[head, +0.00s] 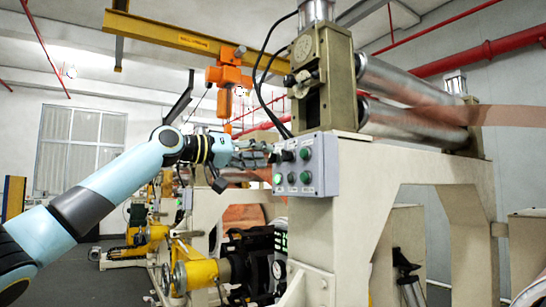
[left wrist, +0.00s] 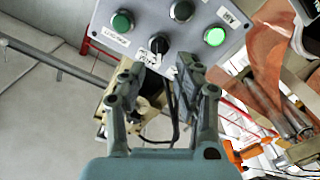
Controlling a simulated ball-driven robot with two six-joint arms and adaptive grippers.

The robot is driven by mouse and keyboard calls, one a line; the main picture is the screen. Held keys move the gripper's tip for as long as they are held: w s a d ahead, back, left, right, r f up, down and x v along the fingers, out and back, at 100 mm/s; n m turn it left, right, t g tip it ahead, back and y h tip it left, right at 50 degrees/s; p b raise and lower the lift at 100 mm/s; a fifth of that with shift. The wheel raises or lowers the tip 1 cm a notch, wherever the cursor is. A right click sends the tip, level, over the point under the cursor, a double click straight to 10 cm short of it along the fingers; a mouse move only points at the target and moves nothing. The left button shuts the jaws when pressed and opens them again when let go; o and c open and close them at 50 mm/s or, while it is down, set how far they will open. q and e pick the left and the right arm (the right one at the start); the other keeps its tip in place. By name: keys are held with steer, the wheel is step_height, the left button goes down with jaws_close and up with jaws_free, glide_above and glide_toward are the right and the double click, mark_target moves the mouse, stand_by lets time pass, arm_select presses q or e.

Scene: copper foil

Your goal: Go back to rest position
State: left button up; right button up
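My left gripper (head: 262,155) reaches in from the left and is close to the grey control box (head: 312,190) on the machine frame. In the left wrist view, the two fingers of my left gripper (left wrist: 158,66) stand apart with nothing between them. A black rotary switch (left wrist: 159,44) on the control box (left wrist: 150,17) shows just beyond the gap between the fingertips. Whether the fingertips touch the panel is not clear. A green button (left wrist: 122,21) and a bright green button (left wrist: 214,36) lie to either side. My right gripper is not in view.
The beige machine frame (head: 380,170) with steel rollers (head: 410,85) and copper foil (head: 508,115) fills the right. An orange hoist (head: 228,78) hangs from a yellow beam (head: 165,33). Yellow machinery (head: 200,273) stands below my left arm. The upper left is fairly open.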

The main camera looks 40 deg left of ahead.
arm_select(q)
steer(key=shift+s+a, duration=0.2)
steer(key=shift+s, duration=0.5)
